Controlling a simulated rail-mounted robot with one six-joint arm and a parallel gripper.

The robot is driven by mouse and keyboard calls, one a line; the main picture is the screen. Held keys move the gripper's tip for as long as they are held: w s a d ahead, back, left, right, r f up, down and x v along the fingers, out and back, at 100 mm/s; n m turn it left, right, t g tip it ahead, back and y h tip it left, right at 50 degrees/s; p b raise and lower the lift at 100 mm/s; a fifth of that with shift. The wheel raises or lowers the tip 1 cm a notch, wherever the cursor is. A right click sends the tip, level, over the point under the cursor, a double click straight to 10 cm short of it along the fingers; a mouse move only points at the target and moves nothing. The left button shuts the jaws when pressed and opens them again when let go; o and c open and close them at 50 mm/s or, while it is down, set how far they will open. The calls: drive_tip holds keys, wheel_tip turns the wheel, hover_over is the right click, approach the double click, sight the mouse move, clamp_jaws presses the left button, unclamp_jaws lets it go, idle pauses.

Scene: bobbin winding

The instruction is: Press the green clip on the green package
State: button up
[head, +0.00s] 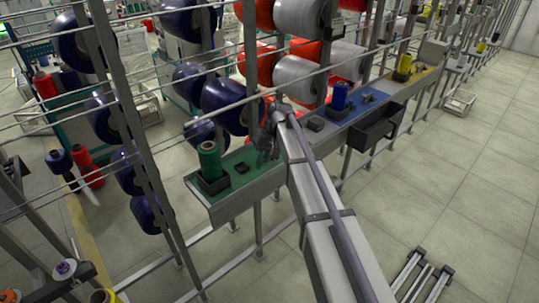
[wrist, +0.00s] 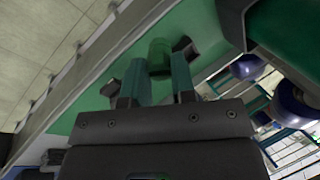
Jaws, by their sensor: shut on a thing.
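The green package (head: 209,161) stands upright in a black holder at the left end of the shelf, on a green section. In the wrist view, a large green body at the upper right, cut by the edge, looks like the package (wrist: 285,35). My gripper (head: 265,152) is to the right of the package, above the green section and apart from the package. In the wrist view, my gripper's two teal fingers (wrist: 158,70) close on a small green cylinder, which looks like the green clip (wrist: 159,52). In the head view the clip is too small to make out.
A small black block (head: 240,168) lies on the green section (head: 237,191), between package and gripper. Blue (head: 340,96) and yellow (head: 404,64) packages stand farther right along the shelf. Rails and large bobbins (head: 222,98) stand close behind. A black bin (head: 376,130) hangs in front.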

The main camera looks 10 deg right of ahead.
drive_tip(key=s+m+t+y+b, duration=0.1)
drive_tip(key=y+b, duration=0.3)
drive_tip(key=b, duration=0.1)
drive_tip(key=s+a+m+t+y+b, duration=0.1)
drive_tip(key=s+m+t+y+b, duration=0.1)
drive_tip(key=y+b, duration=0.3)
drive_tip(key=s+a+m+t+y+b, duration=0.1)
drive_tip(key=s+t+y+b, duration=0.1)
drive_tip(key=y+b, duration=0.2)
drive_tip(key=shift+a+f+b, duration=0.2)
drive_tip(key=shift+b, duration=0.25)
drive_tip(key=shift+x, duration=3.1)
drive_tip(key=shift+w+a+r, duration=0.1)
drive_tip(key=shift+w+a, duration=0.1)
drive_tip(key=shift+a, duration=0.45)
drive_tip(key=v, duration=0.6)
